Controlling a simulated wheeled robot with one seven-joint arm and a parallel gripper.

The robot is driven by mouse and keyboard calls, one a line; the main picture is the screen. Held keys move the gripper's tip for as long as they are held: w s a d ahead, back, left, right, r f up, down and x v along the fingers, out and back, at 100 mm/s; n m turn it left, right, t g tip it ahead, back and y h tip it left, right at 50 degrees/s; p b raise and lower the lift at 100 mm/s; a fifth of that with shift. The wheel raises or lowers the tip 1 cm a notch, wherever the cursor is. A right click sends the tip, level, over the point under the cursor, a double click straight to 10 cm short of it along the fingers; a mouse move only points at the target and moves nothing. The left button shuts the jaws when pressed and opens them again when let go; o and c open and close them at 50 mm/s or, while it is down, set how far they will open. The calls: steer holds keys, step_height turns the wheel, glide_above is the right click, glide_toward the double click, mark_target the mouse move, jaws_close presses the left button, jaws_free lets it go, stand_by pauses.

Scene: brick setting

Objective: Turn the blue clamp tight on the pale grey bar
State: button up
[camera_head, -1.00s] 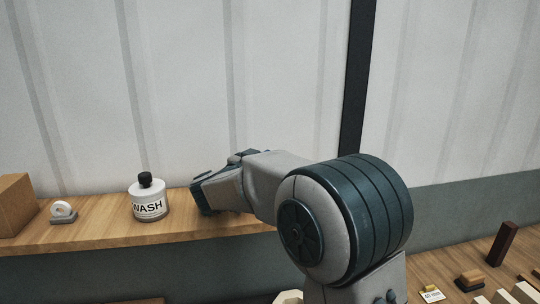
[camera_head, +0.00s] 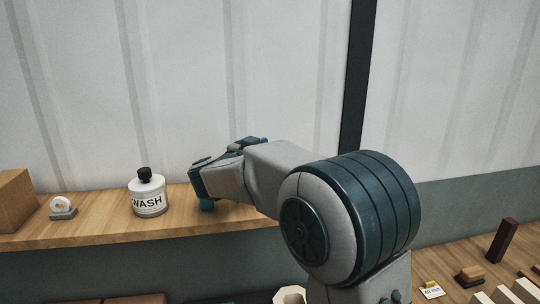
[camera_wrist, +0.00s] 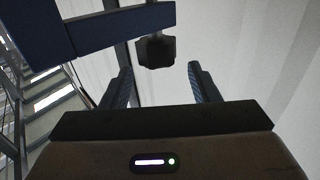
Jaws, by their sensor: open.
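In the wrist view a dark blue body (camera_wrist: 120,27), which looks like the blue clamp, crosses the upper left. A dark, many-sided knob (camera_wrist: 156,51) sits at its lower right side. My gripper (camera_wrist: 159,68) is open, one finger on each side below the knob, with a gap between them. The fingers look clear of the knob. I cannot make out the pale grey bar with certainty.
A wooden shelf (camera_head: 95,231) holds a white WASH bottle (camera_head: 149,196), a tape dispenser (camera_head: 62,208) and a brown box (camera_head: 15,203). A teal round thing (camera_head: 206,205) shows just below my gripper. A lower surface at right holds several small blocks.

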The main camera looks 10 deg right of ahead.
step_height(320, 180, up, 2)
steer(key=shift+r, duration=0.1)
steer(key=s+d+r+b, duration=0.2)
steer(key=s+d+r, duration=0.4)
steer(key=d, duration=0.4)
steer(key=shift+r+b, duration=0.3)
steer(key=shift+r, duration=0.15)
steer(key=shift+d, duration=0.1)
